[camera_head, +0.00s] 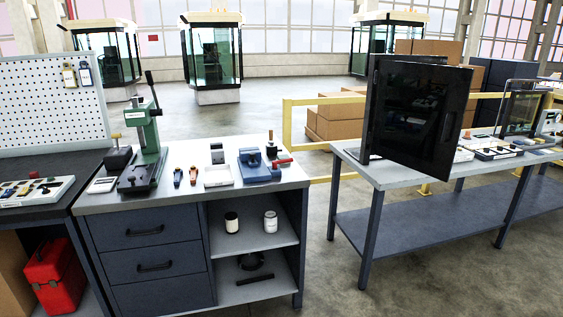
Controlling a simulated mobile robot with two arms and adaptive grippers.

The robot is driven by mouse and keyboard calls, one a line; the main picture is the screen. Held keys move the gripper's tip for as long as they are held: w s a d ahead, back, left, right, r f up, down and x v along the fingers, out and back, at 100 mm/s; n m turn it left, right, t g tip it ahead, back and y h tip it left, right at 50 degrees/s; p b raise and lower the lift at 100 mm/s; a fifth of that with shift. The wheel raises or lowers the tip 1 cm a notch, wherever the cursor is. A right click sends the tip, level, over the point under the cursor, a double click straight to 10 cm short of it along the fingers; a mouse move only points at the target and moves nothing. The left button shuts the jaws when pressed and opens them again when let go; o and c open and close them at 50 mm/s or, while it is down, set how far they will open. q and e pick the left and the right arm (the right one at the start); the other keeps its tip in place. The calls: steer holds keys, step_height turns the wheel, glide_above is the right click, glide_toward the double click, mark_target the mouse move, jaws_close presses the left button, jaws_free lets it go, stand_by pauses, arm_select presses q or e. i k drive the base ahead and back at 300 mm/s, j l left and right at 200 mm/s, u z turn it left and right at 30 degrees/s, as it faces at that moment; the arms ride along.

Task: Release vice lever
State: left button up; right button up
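A small blue vice (256,172) sits on the right part of the grey-topped workbench (213,198). A red lever (283,161) shows at its right side, sticking out to the right. The vice is small in the view, so I cannot tell whether its jaws are tight or whether anything is between them. Neither of my grippers is in the head view.
A green press (146,155) with a black lever stands on the bench's left part. A white tray (218,176) lies left of the vice. A dark cabinet (410,115) stands on the table (395,176) at right. Open floor separates bench and table.

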mark_target(274, 163)
steer(key=i+l, duration=2.2)
